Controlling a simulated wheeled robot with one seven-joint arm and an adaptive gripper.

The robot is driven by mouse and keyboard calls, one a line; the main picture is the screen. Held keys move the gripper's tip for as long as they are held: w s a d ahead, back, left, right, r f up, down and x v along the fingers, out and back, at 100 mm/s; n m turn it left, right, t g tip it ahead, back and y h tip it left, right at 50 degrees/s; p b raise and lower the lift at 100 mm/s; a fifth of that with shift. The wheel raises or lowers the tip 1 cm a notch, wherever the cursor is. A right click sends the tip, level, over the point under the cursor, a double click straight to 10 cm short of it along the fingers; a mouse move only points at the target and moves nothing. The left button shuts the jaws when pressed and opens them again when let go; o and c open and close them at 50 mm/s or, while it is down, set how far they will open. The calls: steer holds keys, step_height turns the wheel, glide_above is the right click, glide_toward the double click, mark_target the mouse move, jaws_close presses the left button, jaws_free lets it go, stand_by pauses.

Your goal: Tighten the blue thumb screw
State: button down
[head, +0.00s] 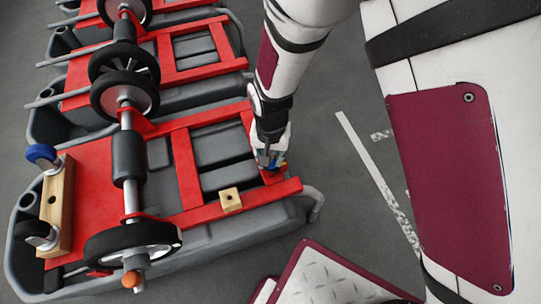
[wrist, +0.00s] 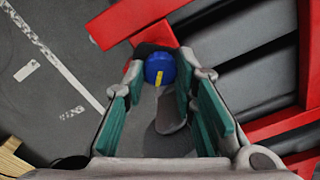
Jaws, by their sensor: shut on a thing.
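The blue thumb screw (wrist: 160,66) is a round blue knob with a yellow mark, at the upper middle of the wrist view, by the corner of a red frame (wrist: 130,24). My gripper (wrist: 162,84) is shut on it, with one finger on each side of the knob. In the head view my gripper (head: 270,160) points down at the right end of the nearest red frame (head: 222,207). Only a little blue shows there, and the fingers hide most of the screw.
A wooden block with a hole (head: 230,199) sits on the red frame near my gripper. A wooden bar (head: 58,205) with casters, one of them blue, lies at the left. An axle with black wheels (head: 134,239) crosses the grey tanks.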

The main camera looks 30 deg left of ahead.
stand_by(0.3)
steer(key=c, duration=1.3)
jaws_free()
steer(key=shift+r, duration=0.15)
step_height(320, 180, up, 12)
